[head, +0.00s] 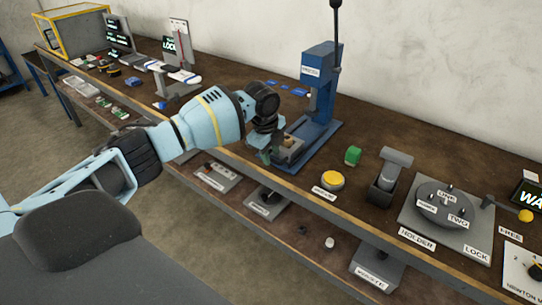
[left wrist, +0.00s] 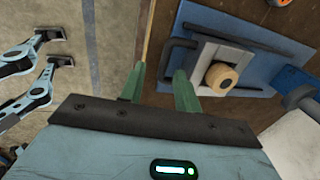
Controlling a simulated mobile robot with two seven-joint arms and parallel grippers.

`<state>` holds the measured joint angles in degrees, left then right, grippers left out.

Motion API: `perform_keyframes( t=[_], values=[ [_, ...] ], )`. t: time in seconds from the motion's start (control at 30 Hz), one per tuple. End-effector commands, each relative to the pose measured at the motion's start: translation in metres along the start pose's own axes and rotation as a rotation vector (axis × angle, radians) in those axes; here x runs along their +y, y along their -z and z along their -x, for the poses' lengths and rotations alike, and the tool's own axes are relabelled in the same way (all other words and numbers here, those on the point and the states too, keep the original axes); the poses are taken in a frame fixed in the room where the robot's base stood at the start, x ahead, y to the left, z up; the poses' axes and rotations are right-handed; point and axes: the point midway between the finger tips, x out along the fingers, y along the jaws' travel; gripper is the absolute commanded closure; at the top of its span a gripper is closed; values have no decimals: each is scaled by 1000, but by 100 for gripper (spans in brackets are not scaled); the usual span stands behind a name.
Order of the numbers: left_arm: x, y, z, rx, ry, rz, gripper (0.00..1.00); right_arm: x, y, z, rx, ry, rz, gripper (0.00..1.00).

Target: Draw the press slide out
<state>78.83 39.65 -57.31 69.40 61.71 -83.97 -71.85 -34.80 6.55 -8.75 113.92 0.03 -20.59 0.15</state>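The blue press (head: 318,90) stands on the bench with its lever upright. Its slide (head: 288,147) is low at the front of the press base, partly hidden behind my left gripper. In the left wrist view the slide is a pale grey plate (left wrist: 206,54) on the blue base, with a round tan piece (left wrist: 222,78) on it and a dark bar handle (left wrist: 164,66) at its left. My left gripper (left wrist: 160,82) is open, its green fingers pointing at the handle, which shows between them. I cannot tell whether they touch it. My right gripper is not in view.

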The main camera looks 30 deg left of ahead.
Motion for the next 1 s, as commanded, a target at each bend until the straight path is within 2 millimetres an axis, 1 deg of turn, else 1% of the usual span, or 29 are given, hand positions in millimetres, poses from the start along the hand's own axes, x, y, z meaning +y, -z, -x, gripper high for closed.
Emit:
perform_keyframes(
  t=[0.03, 0.2, 0.3, 0.4, 0.57, 1.0],
  values=[
    [-1, 0, 12, -1, 5, -1, 67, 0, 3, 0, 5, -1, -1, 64],
    [0, 0, 39, 0, 4, -1, 67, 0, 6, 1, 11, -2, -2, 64],
    [0, 0, 50, 0, 2, -1, 67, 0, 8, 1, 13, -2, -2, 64],
    [0, 0, 57, 0, 0, 0, 67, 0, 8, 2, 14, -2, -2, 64],
    [1, 0, 60, 0, -1, -1, 67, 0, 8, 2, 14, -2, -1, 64],
    [1, 1, 58, 0, -2, -1, 67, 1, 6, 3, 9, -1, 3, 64]
  ],
)
